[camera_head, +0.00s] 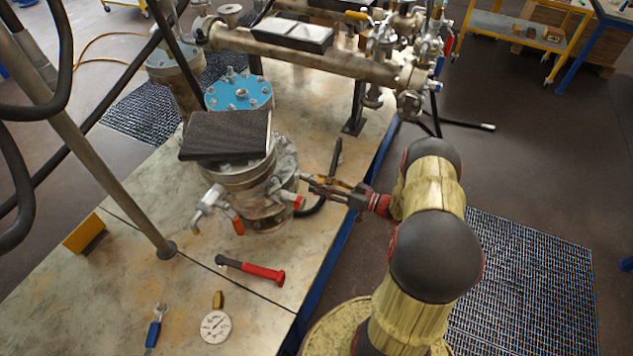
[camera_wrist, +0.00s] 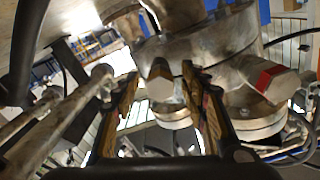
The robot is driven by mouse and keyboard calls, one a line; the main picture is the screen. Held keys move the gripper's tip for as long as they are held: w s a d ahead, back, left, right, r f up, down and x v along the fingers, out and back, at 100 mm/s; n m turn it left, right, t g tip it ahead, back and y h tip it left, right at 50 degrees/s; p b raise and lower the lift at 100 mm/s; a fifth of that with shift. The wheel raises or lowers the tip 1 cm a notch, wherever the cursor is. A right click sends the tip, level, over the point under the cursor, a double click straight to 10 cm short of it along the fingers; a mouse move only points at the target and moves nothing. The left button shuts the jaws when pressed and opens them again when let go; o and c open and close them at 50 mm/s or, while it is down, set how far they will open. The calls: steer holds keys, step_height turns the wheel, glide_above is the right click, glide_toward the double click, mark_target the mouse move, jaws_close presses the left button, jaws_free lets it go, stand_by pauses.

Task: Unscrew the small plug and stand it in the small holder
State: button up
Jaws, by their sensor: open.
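My gripper (camera_head: 308,186) is at the right side of the flanged steel vessel (camera_head: 248,200), its fingers pointing at the vessel wall. In the wrist view the open fingers (camera_wrist: 160,77) stand either side of a small hex-ended metal plug (camera_wrist: 160,88), with gaps showing; I cannot tell whether either finger touches it. In the head view this plug is too small and covered to make out. A larger hex plug with a red band (camera_wrist: 272,80) sits to its right; its red part also shows in the head view (camera_head: 299,203). I cannot identify the small holder in either view.
A dark pad (camera_head: 226,135) lies on top of the vessel. A red-handled valve (camera_head: 238,226) juts from its front. A red-and-black tool (camera_head: 251,270), a blue-handled wrench (camera_head: 154,328), a dial gauge (camera_head: 215,326) and a brass piece (camera_head: 218,299) lie on the worktable (camera_head: 130,290).

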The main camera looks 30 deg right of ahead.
steer(key=v, duration=1.2)
steer(key=shift+c, duration=0.2)
